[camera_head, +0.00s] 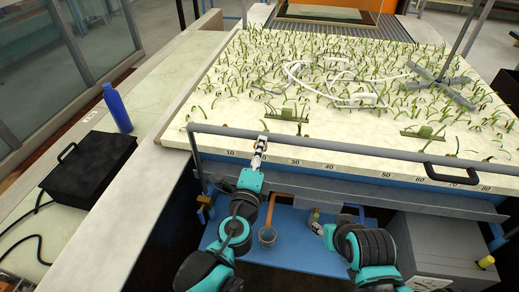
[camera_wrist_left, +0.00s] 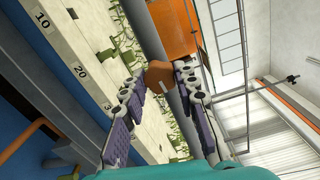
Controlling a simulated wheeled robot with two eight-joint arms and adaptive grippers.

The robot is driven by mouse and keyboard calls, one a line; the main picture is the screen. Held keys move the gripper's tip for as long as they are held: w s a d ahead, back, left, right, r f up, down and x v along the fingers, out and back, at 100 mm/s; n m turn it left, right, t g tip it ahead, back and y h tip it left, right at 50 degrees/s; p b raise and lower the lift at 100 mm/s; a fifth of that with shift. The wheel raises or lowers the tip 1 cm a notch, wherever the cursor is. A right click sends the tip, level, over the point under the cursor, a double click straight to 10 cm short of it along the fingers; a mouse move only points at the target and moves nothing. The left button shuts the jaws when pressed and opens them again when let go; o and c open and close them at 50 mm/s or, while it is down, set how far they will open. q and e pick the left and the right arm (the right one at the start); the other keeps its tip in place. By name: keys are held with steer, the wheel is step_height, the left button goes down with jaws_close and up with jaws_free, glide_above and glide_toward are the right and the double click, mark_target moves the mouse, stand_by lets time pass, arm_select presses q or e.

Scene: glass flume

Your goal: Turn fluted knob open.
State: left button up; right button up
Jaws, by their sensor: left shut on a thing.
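My left gripper (camera_head: 261,146) reaches up to the grey rail at the front edge of the planted bed. In the left wrist view its two purple-padded fingers (camera_wrist_left: 157,84) close around a small brown-orange knob (camera_wrist_left: 158,74), one on each side. The knob is mostly hidden by the fingers in the head view, and its turn angle cannot be told. My right gripper (camera_head: 318,228) hangs low at the front, apart from the rail, its fingers too small to read.
The grey rail (camera_head: 340,147) runs across the bed's front above a numbered scale. A copper pipe (camera_head: 271,208) stands below, over a small cup (camera_head: 267,236). A black case (camera_head: 88,166) and blue bottle (camera_head: 117,108) sit on the left ledge. A grey box (camera_head: 445,250) stands at right.

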arm_select(q)
steer(key=shift+m, duration=0.6)
steer(key=o, duration=1.2)
steer(key=shift+c, duration=0.2)
steer(key=s+a, duration=0.2)
steer(key=s, duration=0.9)
steer(key=shift+s+a, duration=0.15)
steer(key=shift+s, duration=0.25)
steer(key=shift+a, duration=0.1)
